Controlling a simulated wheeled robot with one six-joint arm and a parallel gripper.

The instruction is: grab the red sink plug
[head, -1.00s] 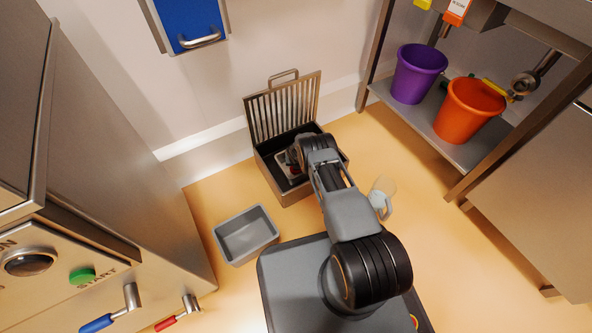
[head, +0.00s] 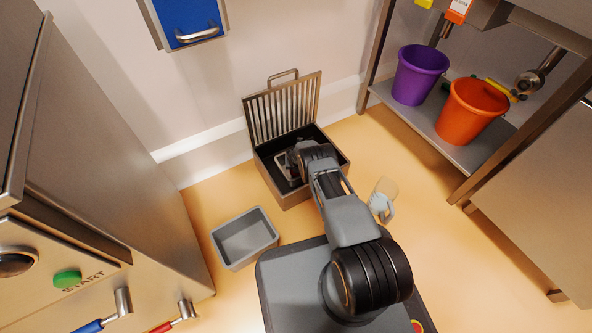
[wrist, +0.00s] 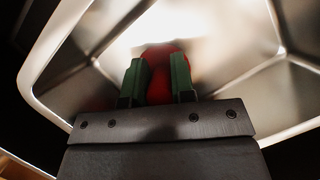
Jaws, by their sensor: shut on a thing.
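The red sink plug (wrist: 163,58) shows in the wrist view between the two green fingers of my gripper (wrist: 158,76). The fingers are shut on it, one on each side. A shiny metal basin with a pale rim (wrist: 40,65) surrounds the plug and fingers. In the head view my gripper (head: 292,159) reaches down into the open floor box (head: 272,188), whose slatted lid (head: 283,107) stands raised at the back. The plug is hidden there by my arm. Whether the plug touches the basin is not clear.
A grey bin (head: 245,239) stands on the floor left of the box. A clear jug (head: 382,202) is to the right. Purple (head: 418,75) and orange (head: 470,110) buckets stand on a shelf. A steel machine (head: 110,160) fills the left side.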

